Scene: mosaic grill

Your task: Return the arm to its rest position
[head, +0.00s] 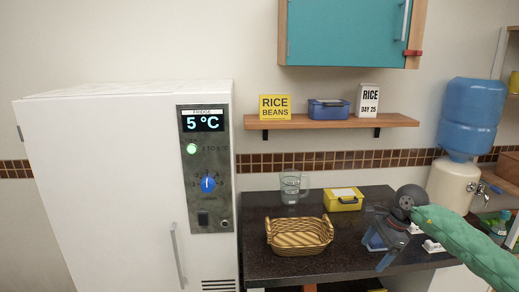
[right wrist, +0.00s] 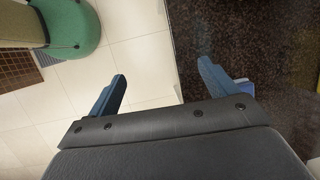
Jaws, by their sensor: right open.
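My right arm (head: 470,245), in a green sleeve, comes in from the right edge of the head view. My right gripper (head: 376,238) is over the right part of the dark counter. In the right wrist view the two blue fingers of the right gripper (right wrist: 162,76) stand wide apart with nothing between them. Pale floor tiles and the counter's dark surface show beyond them. My left arm and left gripper are not in view.
On the counter (head: 260,207) are a wicker basket (head: 299,238), a glass jug (head: 291,190) and a yellow container (head: 343,200). A white fridge (head: 110,180) stands left; a water dispenser (head: 455,185) stands right.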

